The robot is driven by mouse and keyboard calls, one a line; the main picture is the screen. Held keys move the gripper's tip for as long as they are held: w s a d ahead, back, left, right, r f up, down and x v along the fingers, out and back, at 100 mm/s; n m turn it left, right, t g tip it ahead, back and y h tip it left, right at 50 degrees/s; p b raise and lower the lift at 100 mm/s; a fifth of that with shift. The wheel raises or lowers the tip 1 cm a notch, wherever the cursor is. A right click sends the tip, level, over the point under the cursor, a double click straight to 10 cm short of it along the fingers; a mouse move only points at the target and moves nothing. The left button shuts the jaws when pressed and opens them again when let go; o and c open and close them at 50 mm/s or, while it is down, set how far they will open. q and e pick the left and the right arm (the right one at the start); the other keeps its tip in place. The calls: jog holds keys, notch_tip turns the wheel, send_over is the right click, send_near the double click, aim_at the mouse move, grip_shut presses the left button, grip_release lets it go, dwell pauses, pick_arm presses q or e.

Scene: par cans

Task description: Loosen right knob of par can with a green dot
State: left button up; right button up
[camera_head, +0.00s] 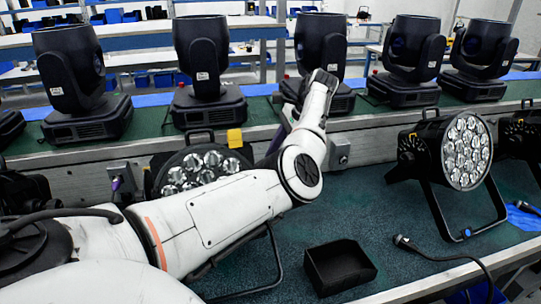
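One black par can (205,160) with a round cluster of clear lenses stands behind my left arm, which hides its lower part. A yellow square sits at its top edge. A second par can (466,151) stands on the right, tilted on a black bracket (437,205), with a small blue dot low on the bracket. A third par can (522,132) is cut off by the right edge. I can make out no green dot on any. My white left arm reaches across the middle and bends upward; its gripper fingers do not show. My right gripper is out of view.
Several black moving-head lights, such as one at the left (85,120), line the green shelf behind. An empty black bin (339,267) sits at the front of the green table (355,215). A cable with a connector (403,242) lies right of it.

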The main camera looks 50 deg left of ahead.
pick_arm(q)
jog(key=shift+x, duration=2.1)
jog(key=c, duration=1)
jog(key=shift+c, duration=0.2)
